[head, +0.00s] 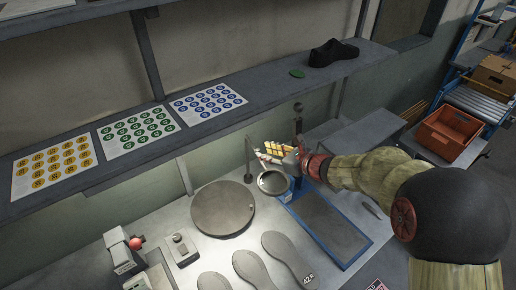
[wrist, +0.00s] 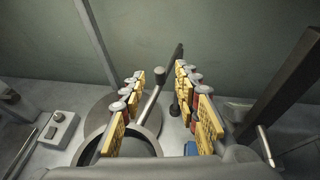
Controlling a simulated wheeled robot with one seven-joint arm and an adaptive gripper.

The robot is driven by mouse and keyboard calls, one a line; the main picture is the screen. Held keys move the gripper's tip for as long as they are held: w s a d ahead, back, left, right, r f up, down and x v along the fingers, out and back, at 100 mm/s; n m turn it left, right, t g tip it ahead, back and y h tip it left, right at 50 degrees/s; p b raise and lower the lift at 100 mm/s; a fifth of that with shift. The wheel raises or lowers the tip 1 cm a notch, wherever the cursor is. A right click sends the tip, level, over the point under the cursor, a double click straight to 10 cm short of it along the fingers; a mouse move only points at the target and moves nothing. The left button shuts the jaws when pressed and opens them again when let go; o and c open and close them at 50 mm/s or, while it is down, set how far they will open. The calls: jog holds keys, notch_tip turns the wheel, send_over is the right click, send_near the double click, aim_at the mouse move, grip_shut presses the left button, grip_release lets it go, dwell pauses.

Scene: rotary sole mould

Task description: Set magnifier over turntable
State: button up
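The turntable (head: 222,208) is a round grey disc on the bench. In the wrist view, part of its disc (wrist: 99,116) shows behind the left finger. The magnifier (head: 273,183) is a round dark-rimmed lens to the right of the turntable, not over it. In the wrist view its ring (wrist: 142,149) is low, partly hidden by the left finger. A bar with a knob (wrist: 160,73) rises from near the ring and shows between my fingers. My gripper (head: 274,152) is above the magnifier. In the wrist view its yellow-padded fingers (wrist: 160,100) are apart, with no visible grip on the bar.
A thin post (head: 248,160) stands behind the turntable. A blue-framed tray (head: 325,228) lies right of the magnifier. Shoe soles (head: 250,268) lie in front; a control box (head: 181,247) is at left. The shelf (head: 245,115) with sticker sheets runs behind.

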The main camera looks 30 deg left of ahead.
aim_at(259, 150)
jog(key=x, duration=0.5)
jog(key=c, duration=0.3)
jog(key=c, duration=0.4)
grip_shut()
